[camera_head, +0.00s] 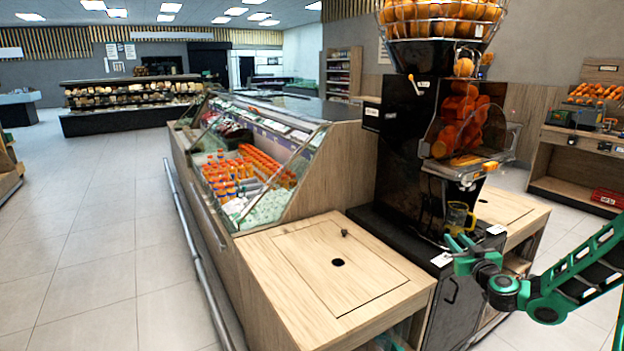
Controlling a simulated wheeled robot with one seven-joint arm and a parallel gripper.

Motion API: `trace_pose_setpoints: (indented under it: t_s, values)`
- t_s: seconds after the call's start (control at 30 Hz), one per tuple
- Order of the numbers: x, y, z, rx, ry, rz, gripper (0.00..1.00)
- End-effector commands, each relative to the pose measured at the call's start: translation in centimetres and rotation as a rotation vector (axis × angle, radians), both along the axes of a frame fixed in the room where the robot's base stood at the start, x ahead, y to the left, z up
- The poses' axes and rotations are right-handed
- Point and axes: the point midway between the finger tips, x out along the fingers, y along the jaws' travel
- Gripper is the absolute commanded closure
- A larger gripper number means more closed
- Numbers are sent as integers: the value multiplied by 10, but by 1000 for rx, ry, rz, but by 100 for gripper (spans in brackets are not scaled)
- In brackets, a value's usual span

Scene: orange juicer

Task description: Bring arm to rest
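My gripper (460,252) is at the lower right, at the end of my green and black arm, which reaches in from the right edge. It is in front of the orange juicer (408,140), near the juicer's lower part. A clear, yellowish jug (457,216) stands under the juicer's spout, just behind and above my gripper in the picture. The view is too small to tell whether the fingers touch the jug or stand apart from it. Oranges fill the wire basket on top of the juicer and show behind its clear front cover.
A wooden counter (290,262) with a small round hole stands left of the juicer. A glass display case (250,165) with orange bottles extends behind it. A wooden shelf (575,170) with oranges is at the far right. The tiled floor (90,260) at left is clear.

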Motion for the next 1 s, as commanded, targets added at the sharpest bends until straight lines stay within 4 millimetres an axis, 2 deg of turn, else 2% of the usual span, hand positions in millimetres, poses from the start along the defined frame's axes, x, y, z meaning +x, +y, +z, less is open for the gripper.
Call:
trace_pose_setpoints:
  t_s: [0.03, 0.1, 0.2, 0.4, 0.53, 0.67, 0.87, 1.0]
  values:
    - [-3, 19, 7, -28, 28, 62, 73]
    - [-9, 41, 9, -49, 84, 140, 73]
    - [-24, 66, 9, -79, 179, 229, 73]
    - [-66, 95, 6, -121, 398, 338, 73]
    - [-102, 98, 5, -133, 553, 353, 73]
    - [-142, 93, 9, -133, 709, 327, 73]
    - [-214, 75, 23, -91, 935, 212, 73]
    - [-270, 62, 37, -30, 1072, 94, 73]
